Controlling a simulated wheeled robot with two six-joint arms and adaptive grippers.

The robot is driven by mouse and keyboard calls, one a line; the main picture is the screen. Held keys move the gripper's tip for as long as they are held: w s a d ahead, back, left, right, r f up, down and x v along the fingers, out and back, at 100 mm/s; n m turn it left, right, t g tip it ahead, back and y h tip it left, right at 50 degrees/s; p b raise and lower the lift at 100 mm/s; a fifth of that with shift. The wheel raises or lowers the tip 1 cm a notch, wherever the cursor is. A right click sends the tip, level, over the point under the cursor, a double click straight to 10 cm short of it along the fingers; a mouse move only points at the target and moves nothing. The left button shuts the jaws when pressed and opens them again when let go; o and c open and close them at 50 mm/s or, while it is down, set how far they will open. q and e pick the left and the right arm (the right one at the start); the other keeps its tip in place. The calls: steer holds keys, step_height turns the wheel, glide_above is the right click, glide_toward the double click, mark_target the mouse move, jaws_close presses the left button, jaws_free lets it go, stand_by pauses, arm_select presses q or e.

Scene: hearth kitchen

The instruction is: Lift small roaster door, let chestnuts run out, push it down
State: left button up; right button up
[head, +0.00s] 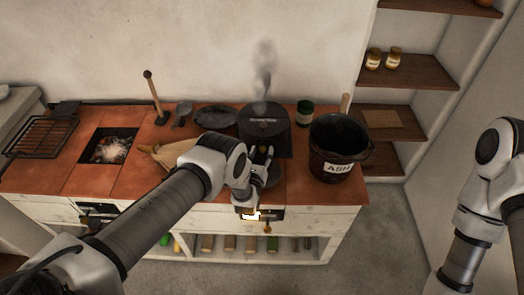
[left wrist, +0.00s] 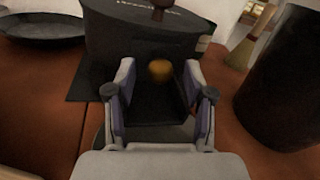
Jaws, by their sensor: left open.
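The small roaster (head: 263,122) is a black drum with pale lettering, standing at the back middle of the counter with smoke rising from it. It fills the top of the left wrist view (left wrist: 135,38). A round brass knob (left wrist: 160,70) shows low on its front; I cannot tell how far the door is raised. My left gripper (head: 262,153) is in front of the roaster. Its fingers (left wrist: 160,82) are open, one on each side of the knob, not visibly closed on it. No chestnuts are visible. My right arm is at the right edge; its gripper is out of frame.
A black ash bucket (head: 338,150) stands close to the right of the roaster. A dark pan (head: 215,117) lies to its left, and a green jar (head: 304,113) stands behind. An ember pit (head: 109,148) and grill rack (head: 42,137) are at the far left.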

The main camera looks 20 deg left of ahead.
mark_target(262, 150)
arm_select(q)
steer(key=shift+w+d+f, duration=0.1)
steer(key=shift+w+f, duration=0.05)
steer(key=shift+w, duration=0.3)
steer(key=shift+s, duration=0.15)
steer(key=shift+s+r, duration=0.1)
steer(key=shift+r, duration=0.1)
steer(key=c, duration=0.5)
jaws_close()
step_height(262, 150, up, 5)
steer(key=shift+f+p, duration=0.15)
steer(key=shift+p, duration=1)
steer(key=shift+o, duration=2)
jaws_free()
steer(key=shift+o, duration=0.5)
steer(key=shift+f, duration=0.2)
